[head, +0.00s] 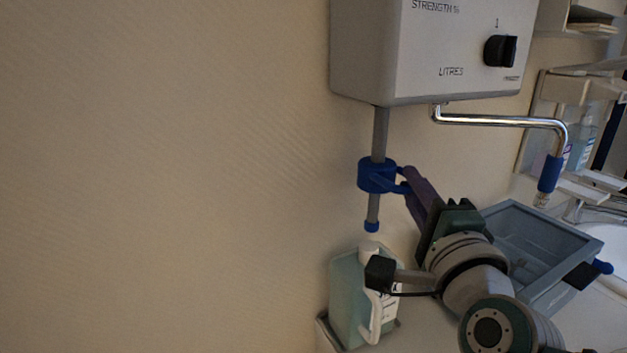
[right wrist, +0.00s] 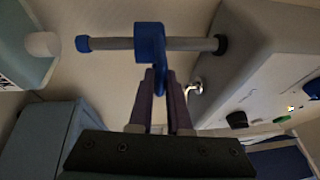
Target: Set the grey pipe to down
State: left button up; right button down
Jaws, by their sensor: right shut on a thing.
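The grey pipe (head: 380,135) runs straight down from the underside of the white dispenser box (head: 430,50). Its free end has a blue tip (head: 372,226). A blue collar (head: 377,175) with a side tab sits around its middle. My right gripper (head: 404,182) comes from the lower right, its purple fingers shut on the collar's tab. In the right wrist view the grey pipe (right wrist: 187,44) lies across the picture, and the fingers (right wrist: 160,84) meet the blue tab (right wrist: 158,74) below the collar. My left gripper is not in view.
A chrome pipe (head: 500,121) with a blue sleeve comes off the box to the right. A pale green jug (head: 348,290) stands below the grey pipe's tip. A grey-blue tub (head: 560,240) is behind my right arm. The wall at left is bare.

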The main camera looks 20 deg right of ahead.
dwell(0.3)
notch_tip(320, 180, down, 14)
jog(key=b, duration=1.2)
jog(key=shift+r+b, duration=0.25)
jog(key=shift+b, duration=0.1)
jog(key=shift+s+f, duration=0.1)
jog(key=c, duration=0.9)
grip_release()
jog(key=v, duration=0.9)
jog(key=shift+s+a, duration=0.1)
jog(key=shift+s, duration=0.3)
